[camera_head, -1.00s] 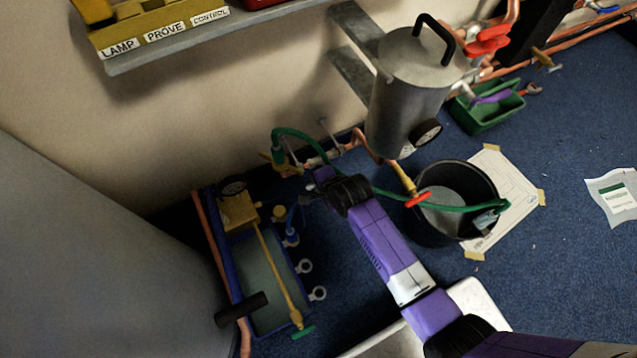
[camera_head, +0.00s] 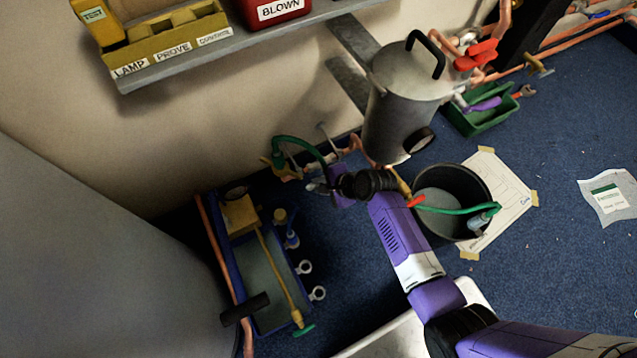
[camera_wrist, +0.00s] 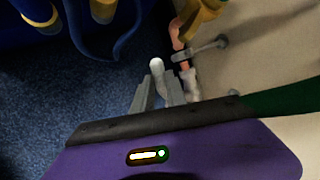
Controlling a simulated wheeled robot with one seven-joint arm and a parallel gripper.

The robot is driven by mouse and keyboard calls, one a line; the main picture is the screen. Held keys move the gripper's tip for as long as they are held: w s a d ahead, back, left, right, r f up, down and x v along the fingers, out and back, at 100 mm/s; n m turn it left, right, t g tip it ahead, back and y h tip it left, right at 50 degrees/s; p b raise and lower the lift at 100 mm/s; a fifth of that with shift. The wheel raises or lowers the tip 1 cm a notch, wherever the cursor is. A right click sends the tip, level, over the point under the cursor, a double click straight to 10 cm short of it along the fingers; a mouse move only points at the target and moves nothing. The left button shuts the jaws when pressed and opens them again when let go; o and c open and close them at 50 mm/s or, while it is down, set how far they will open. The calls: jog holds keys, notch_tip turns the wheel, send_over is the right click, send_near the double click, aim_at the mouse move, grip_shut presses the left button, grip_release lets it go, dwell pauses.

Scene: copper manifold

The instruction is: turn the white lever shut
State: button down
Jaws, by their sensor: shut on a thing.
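The white lever (camera_wrist: 157,66) shows in the wrist view as a pale rounded end between the grey fingers of my gripper (camera_wrist: 158,88). The fingers are shut on it, and they hide its lower part. In the head view my gripper (camera_head: 320,187) is low by the wall, beside the copper pipework. There my gripper and wrist cover the lever, so I cannot tell its angle to the pipe. The copper pipe (camera_wrist: 174,34) runs just right of the lever in the wrist view.
A green hose (camera_head: 290,139) arches behind my gripper. A blue tray (camera_head: 263,285) with brass fittings is to the left. A grey canister (camera_head: 388,125) hangs above right, over a black bucket (camera_head: 466,178).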

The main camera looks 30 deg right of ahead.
jog(key=shift+s+d+r+y, duration=0.15)
jog(key=shift+d+r+y, duration=0.1)
jog(key=shift+y, duration=0.35)
jog(key=c, duration=1.3)
grip_release()
jog(key=shift+c, duration=0.2)
